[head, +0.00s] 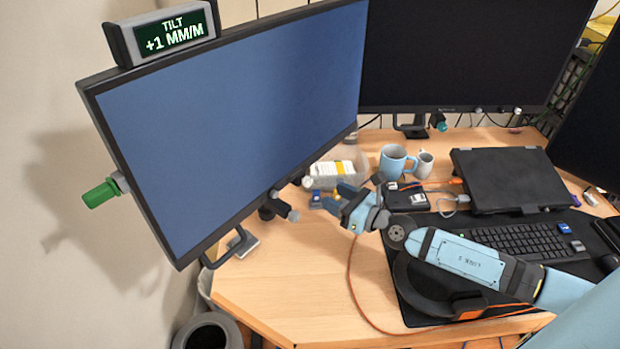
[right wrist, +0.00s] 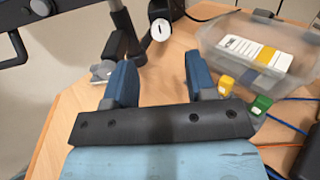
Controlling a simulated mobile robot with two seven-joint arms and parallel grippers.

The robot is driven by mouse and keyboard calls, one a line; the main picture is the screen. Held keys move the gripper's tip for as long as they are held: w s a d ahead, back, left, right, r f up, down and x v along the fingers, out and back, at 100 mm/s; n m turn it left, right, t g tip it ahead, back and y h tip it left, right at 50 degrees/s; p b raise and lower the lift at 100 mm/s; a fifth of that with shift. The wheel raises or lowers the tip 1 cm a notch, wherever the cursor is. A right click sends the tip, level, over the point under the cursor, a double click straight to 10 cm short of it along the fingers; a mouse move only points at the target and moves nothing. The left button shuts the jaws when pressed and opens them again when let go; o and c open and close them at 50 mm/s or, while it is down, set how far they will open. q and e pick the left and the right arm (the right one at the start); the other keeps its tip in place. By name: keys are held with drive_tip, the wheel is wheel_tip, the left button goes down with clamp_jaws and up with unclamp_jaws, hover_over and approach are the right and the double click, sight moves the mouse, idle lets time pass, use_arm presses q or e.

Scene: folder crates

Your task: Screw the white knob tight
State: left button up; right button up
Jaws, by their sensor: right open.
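The white knob (head: 307,182) shows in the head view as a small pale round end by the lower right edge of the tilted blue-screened monitor (head: 230,115). In the right wrist view the white knob (right wrist: 160,31) is a white disc on a dark stem, beyond the fingertips. My right gripper (head: 338,200) is to the right of the knob and a little lower in the head view, apart from it. In the wrist view its two blue fingers (right wrist: 160,72) are spread with nothing between them. My left gripper is not in view.
A grey knob (head: 287,210) and a green knob (head: 100,193) are on the monitor. A readout (head: 172,35) says tilt +1 mm/m. A clear bin (right wrist: 215,45), a blue mug (head: 393,162) and cables lie nearby. The front left tabletop (head: 290,285) is clear.

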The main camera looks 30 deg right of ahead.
sight(310, 182)
drive_tip(key=x, duration=0.8)
drive_tip(key=shift+w+p, duration=0.2)
drive_tip(key=shift+p, duration=0.15)
drive_tip(key=c, duration=0.9)
